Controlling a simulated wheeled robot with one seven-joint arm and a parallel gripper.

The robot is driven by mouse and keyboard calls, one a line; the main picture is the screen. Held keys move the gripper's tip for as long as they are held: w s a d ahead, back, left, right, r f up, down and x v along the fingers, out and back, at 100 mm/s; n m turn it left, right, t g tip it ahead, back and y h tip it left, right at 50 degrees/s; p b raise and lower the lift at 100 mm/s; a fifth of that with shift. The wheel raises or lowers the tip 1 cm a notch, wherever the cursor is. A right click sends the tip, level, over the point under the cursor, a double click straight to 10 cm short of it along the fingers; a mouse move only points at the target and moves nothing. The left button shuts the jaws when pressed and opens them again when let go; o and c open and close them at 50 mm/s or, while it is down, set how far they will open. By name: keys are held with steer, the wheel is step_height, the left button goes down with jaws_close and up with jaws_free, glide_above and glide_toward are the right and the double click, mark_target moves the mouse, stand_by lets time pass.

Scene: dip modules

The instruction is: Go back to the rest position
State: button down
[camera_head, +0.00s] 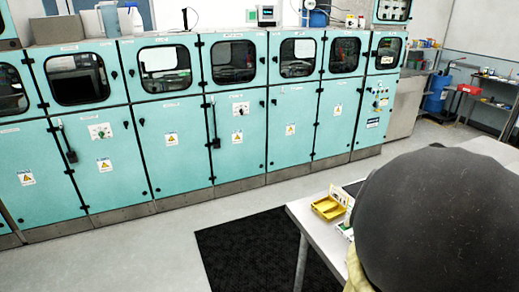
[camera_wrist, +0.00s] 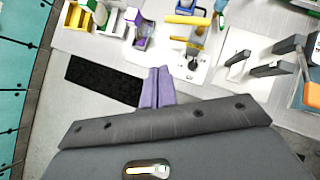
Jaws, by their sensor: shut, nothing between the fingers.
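My gripper (camera_wrist: 158,76) shows in the wrist view as two purple fingers side by side, closed together with nothing between them. It points toward the pale table (camera_wrist: 120,48), and the fingertips appear above the table's surface near its edge with the dark mat. I cannot tell the height above it. In the head view the gripper itself does not show; a large dark rounded part, which seems to be my own arm, covers the lower right and hides much of the table (camera_head: 308,214).
In the wrist view, a yellow-handled device (camera_wrist: 190,20), a purple bin (camera_wrist: 142,36) and grey brackets (camera_wrist: 285,58) stand on the table. A black mat (camera_head: 255,252) lies on open floor before teal cabinets (camera_head: 170,140).

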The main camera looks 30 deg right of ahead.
steer(key=w+a+f+n+t+y, duration=0.1)
steer(key=w+a+f+n+y, duration=0.15)
steer(key=w+a+n, duration=0.75)
steer(key=w+a+f+n+t+y, duration=0.1)
steer(key=w+a+n+y, duration=0.2)
steer(key=w+a+n, duration=0.75)
steer(key=s+a+f+n+g, duration=0.1)
steer(key=a+n, duration=0.3)
steer(key=n, duration=0.5)
steer(key=s+a+f+n+g+y, duration=0.1)
steer(key=s+a+n, duration=0.3)
steer(key=n, duration=0.5)
steer(key=s+a+f+n+g, duration=0.1)
steer(key=s+a+n, duration=0.1)
steer(key=a+n, duration=0.4)
steer(key=n, duration=0.4)
steer(key=shift+s, duration=0.15)
